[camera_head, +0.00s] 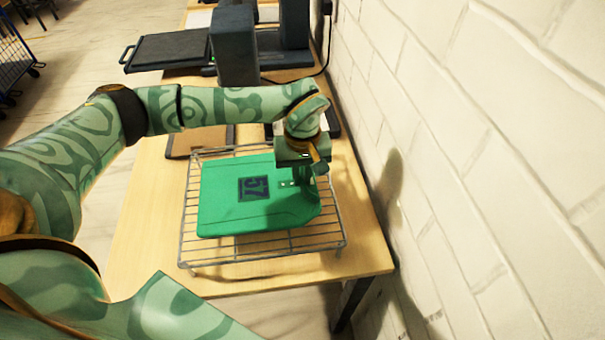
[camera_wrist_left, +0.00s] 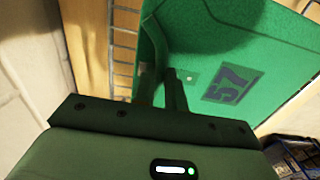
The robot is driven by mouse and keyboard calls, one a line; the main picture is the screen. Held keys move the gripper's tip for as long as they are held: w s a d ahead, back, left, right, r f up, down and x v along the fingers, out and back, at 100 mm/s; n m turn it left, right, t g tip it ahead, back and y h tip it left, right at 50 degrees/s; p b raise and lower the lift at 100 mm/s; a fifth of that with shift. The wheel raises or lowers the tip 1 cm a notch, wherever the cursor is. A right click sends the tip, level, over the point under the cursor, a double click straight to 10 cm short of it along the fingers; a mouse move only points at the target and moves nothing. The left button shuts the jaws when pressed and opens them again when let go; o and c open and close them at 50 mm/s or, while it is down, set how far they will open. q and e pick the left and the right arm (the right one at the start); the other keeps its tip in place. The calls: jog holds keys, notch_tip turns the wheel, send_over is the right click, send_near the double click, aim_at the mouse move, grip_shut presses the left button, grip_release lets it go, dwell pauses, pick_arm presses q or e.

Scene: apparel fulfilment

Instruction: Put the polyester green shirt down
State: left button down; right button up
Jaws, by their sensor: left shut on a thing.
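The green shirt (camera_head: 235,206), folded flat with a dark 57 print, lies on or just over a wire rack (camera_head: 188,232) on the wooden table; I cannot tell whether it rests fully on the wires. My left gripper (camera_head: 308,178) is at the shirt's right edge, shut on it. In the left wrist view the gripper's fingers (camera_wrist_left: 165,85) meet the green shirt (camera_wrist_left: 215,40) near its edge, beside the 57 print. The right gripper is not in view.
The wooden table (camera_head: 140,235) has bare room left of the rack. A white brick wall (camera_head: 450,150) stands close on the right. Dark equipment (camera_head: 236,45) and a flat black platform (camera_head: 165,50) stand at the back.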

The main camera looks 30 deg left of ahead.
pick_arm(q)
jog(key=c, duration=1.5)
grip_release()
jog(key=shift+o, duration=0.2)
notch_tip(320, 180, up, 12)
jog(key=p, duration=0.2)
jog(key=shift+p, duration=0.3)
jog(key=shift+r, duration=0.1)
